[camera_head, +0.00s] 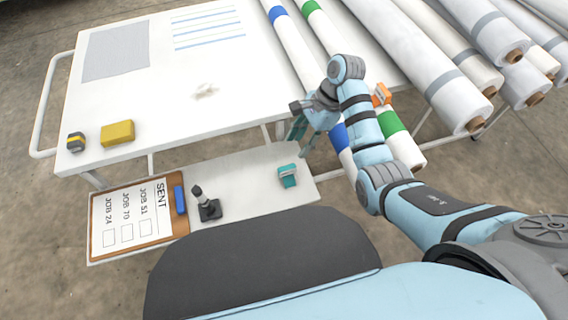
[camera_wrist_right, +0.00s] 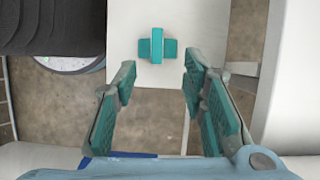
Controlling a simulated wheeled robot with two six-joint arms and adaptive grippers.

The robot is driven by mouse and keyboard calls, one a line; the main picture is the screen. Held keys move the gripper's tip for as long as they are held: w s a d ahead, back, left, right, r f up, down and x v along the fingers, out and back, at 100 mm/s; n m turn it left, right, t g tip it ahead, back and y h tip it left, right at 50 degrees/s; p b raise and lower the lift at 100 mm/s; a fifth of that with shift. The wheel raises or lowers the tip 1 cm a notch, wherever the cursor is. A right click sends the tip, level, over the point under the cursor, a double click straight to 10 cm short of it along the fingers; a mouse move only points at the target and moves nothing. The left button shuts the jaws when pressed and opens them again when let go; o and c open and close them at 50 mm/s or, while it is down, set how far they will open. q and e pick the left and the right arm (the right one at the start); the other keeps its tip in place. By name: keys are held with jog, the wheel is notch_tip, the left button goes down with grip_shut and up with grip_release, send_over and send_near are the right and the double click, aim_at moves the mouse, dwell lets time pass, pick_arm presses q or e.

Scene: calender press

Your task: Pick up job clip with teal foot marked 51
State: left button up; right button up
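A small teal job clip (camera_head: 287,176) stands on the right end of the low white shelf (camera_head: 245,170). It also shows in the right wrist view (camera_wrist_right: 157,46), as a teal cross shape seen from above. Its number cannot be read. My right gripper (camera_head: 302,136) is beyond the clip in the head view, near the white table's edge. In the right wrist view its teal-padded fingers (camera_wrist_right: 160,78) are apart with nothing between them, and the clip lies beyond the tips. My left gripper is not in view.
A clipboard (camera_head: 130,216), blue marker (camera_head: 180,200) and dark stamp (camera_head: 207,205) are on the shelf's left part. The large table (camera_head: 160,90) bears a yellow block (camera_head: 117,133). An orange clip (camera_head: 381,95) is by the white rolls (camera_head: 430,70) at right.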

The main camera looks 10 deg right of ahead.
jog(key=b, duration=0.2)
send_over(287, 167)
jog(key=d, duration=0.3)
jog(key=f, duration=0.4)
jog(key=shift+s+a+f, duration=0.15)
jog(key=shift+a+f, duration=0.1)
jog(key=b+x, duration=0.3)
jog(key=x, duration=0.3)
jog(key=shift+w+f, duration=0.3)
jog(key=shift+a+f, duration=0.1)
jog(key=shift+a, duration=0.1)
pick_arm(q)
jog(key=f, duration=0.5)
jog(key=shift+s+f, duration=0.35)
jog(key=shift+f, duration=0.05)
pick_arm(e)
jog(key=shift+c, duration=0.5)
grip_shut()
